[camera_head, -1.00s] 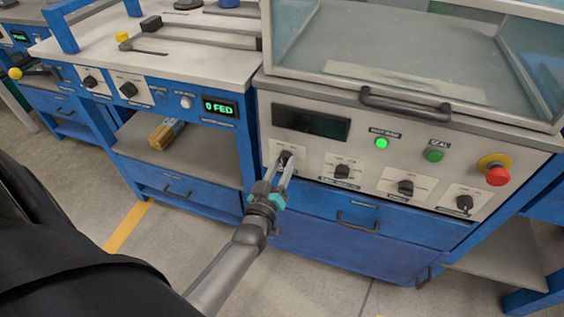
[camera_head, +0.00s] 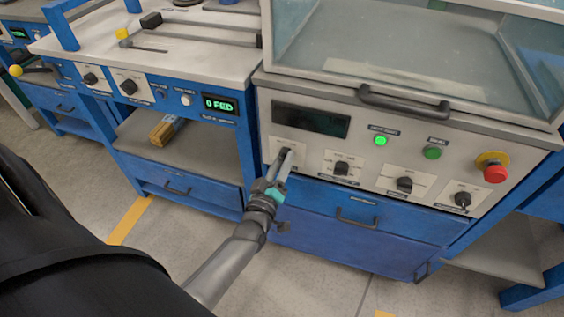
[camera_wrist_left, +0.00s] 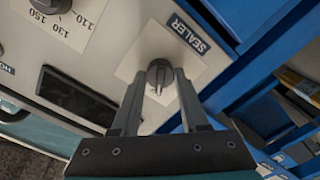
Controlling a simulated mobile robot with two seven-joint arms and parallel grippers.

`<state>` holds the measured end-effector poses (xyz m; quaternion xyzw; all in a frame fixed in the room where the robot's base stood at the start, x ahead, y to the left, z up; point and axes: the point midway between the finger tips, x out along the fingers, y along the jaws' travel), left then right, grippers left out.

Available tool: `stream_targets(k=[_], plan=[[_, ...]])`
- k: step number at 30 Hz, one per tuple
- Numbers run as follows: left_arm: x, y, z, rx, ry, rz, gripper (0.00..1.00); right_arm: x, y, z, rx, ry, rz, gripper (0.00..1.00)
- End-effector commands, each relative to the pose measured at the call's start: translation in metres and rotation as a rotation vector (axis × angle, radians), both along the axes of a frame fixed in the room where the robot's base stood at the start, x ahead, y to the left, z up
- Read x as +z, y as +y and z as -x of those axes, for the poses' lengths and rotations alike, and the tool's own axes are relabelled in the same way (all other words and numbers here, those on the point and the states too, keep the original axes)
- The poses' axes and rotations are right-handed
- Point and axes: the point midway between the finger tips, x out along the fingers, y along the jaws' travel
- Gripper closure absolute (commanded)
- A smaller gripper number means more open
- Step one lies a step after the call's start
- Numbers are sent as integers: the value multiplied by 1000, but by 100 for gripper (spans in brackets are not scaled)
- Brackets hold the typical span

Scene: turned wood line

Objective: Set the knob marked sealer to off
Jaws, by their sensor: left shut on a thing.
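The sealer knob (camera_wrist_left: 160,74) is dark and round and sits on a pale square plate beside the label SEALER (camera_wrist_left: 188,34) in the left wrist view. My left gripper (camera_wrist_left: 159,78) is shut on this knob, one finger on each side. In the head view my left gripper (camera_head: 284,157) reaches the leftmost knob on the machine's front panel and mostly hides it. A pale pointer mark on the knob points down the picture between my fingers in the wrist view. Its position marks are hidden or too small to read. My right gripper is not in view.
Other knobs (camera_head: 341,168) sit to the right on the panel, with a lit green button (camera_head: 381,141) and a red emergency stop (camera_head: 495,173). A bar handle (camera_head: 404,103) projects from the lid above. A blue bench (camera_head: 180,120) with its own knobs stands left.

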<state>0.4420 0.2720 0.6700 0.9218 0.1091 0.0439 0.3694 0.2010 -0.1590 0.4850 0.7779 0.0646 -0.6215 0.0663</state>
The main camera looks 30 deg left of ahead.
Motion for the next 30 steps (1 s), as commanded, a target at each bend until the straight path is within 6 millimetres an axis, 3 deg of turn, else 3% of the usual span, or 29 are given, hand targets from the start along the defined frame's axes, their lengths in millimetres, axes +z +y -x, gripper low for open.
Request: stream_targets(k=[2, 3, 10, 20, 30], plan=[[0, 0, 0, 1, 0, 4, 100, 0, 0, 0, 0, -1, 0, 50], [0, 0, 0, 1, 0, 4, 52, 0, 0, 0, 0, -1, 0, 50], [0, 0, 0, 0, 0, 2, 26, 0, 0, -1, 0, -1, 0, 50], [0, -1, 3, 0, 1, 1, 26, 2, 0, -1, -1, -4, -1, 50], [1, -10, 44, 0, 4, 1, 26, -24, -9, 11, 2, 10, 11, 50]])
